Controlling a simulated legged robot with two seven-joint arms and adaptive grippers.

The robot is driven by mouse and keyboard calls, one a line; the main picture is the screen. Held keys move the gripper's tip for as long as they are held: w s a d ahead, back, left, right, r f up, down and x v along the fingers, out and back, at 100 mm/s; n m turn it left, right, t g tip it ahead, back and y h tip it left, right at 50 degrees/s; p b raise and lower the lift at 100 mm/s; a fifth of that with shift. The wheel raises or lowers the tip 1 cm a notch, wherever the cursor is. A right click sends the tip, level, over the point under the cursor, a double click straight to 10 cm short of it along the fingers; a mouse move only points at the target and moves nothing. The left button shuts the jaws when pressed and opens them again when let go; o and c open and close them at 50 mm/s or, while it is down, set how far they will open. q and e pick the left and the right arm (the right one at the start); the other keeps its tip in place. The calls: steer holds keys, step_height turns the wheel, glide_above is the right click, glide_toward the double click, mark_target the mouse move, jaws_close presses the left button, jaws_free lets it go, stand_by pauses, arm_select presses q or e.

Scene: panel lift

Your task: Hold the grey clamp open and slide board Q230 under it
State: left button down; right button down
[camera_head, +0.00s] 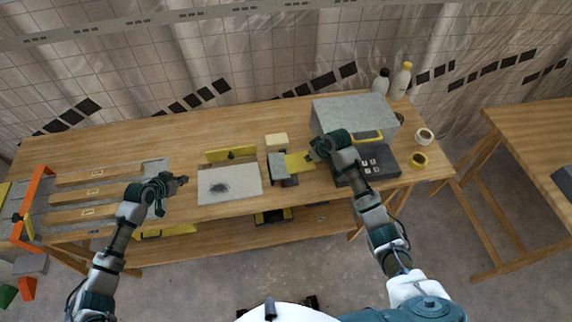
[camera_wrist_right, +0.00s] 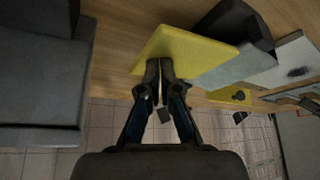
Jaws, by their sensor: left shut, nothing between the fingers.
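A grey block with a flat yellow tab, likely the grey clamp (camera_head: 277,166), stands mid-table. The yellow tab (camera_head: 299,163) points right and is large in the right wrist view (camera_wrist_right: 190,48). My right gripper (camera_head: 313,150) is at the tab's free end. Its fingers (camera_wrist_right: 160,65) are nearly together and overlap the tab's edge; whether they touch it is unclear. Several wooden boards (camera_head: 98,195) with small labels lie at the left; the labels are too small to read, so I cannot tell which is Q230. My left gripper (camera_head: 183,180) is shut and empty, just right of the boards.
A pale panel (camera_head: 229,184) with a dark smudge lies left of the clamp, with a yellow strip (camera_head: 231,154) behind it. A grey box (camera_head: 352,113) and a dark keypad unit (camera_head: 368,164) stand right. An orange frame (camera_head: 33,200) borders the boards. The back left of the table is clear.

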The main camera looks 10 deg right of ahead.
steer(key=shift+s+f, duration=0.1)
steer(key=shift+f, duration=0.9)
arm_select(q)
steer(key=shift+f, duration=2.55)
